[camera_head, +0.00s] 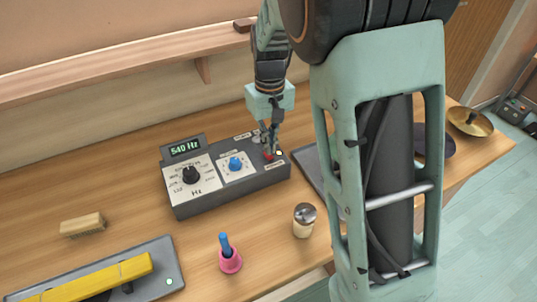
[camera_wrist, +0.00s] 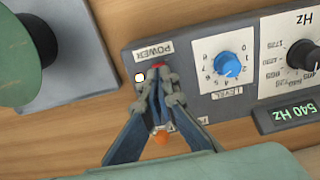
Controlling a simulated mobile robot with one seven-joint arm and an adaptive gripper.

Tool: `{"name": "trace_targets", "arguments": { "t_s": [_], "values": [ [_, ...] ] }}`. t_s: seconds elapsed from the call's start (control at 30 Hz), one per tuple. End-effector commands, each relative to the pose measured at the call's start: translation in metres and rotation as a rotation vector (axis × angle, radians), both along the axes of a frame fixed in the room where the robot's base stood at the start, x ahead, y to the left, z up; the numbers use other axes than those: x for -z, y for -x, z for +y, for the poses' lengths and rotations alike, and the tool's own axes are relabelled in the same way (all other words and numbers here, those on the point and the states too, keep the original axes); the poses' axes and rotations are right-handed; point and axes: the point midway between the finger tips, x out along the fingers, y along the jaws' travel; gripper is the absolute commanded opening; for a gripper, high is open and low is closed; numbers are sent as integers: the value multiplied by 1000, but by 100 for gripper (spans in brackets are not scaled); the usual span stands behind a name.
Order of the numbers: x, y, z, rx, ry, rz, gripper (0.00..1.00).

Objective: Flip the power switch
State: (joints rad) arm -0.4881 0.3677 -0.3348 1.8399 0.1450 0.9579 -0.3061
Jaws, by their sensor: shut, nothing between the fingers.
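The grey tone box (camera_head: 230,186) stands on the wooden bench. Its display (camera_head: 185,147) reads 540 Hz and is lit green. The red power switch (camera_head: 268,156) is at the right end of its top face, and a small pale, bright lamp (camera_head: 279,153) sits beside it. In the wrist view, the red switch (camera_wrist: 158,66) shows under the POWER label, partly hidden by my fingertips, with the lamp (camera_wrist: 139,77) to its left. My gripper (camera_head: 269,148) is shut and empty, fingertips right at the switch; it also shows in the wrist view (camera_wrist: 162,80). I cannot tell whether they touch.
The box also has a black Hz knob (camera_head: 190,175) and a blue level knob (camera_head: 235,164). In front stand a shaker (camera_head: 304,220) and a pink cup (camera_head: 230,262) with a blue handle. A brush (camera_head: 82,225) and a yellow bar (camera_head: 95,280) lie left. A shelf (camera_head: 120,65) runs behind.

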Motion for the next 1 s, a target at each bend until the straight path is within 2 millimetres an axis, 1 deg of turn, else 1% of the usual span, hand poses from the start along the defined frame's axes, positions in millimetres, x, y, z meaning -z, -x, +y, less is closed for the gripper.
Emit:
{"name": "trace_targets", "arguments": {
  "t_s": [1.0],
  "values": [
    [16,0,0,0,0,0,0]
  ]
}}
